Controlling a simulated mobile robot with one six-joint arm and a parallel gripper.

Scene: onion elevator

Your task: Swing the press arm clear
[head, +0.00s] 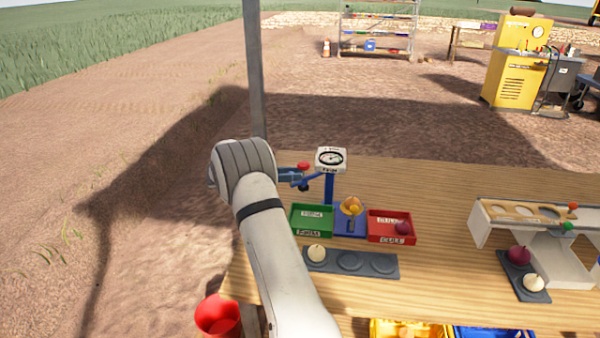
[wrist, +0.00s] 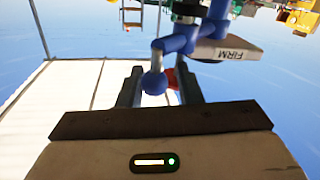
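The press stands on the wooden table with a blue post (head: 329,188), a white dial head (head: 331,159) and a blue base (head: 343,222). A yellow-brown onion (head: 351,206) sits at the base. The press's blue arm (head: 311,183) reaches left from the post, with a red knob (head: 303,167) near its end. My gripper (head: 292,177) is at that end, left of the post. In the wrist view, the arm's blue ball end (wrist: 153,83) lies between my gripper's spread fingers (wrist: 160,85), with part of the red knob (wrist: 172,78) behind. Firm contact with both fingers does not show.
A dark three-well plate (head: 350,262) with a pale onion lies in front. A sizing ramp (head: 535,215) stands right. A grey pole (head: 254,70) rises behind my arm.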

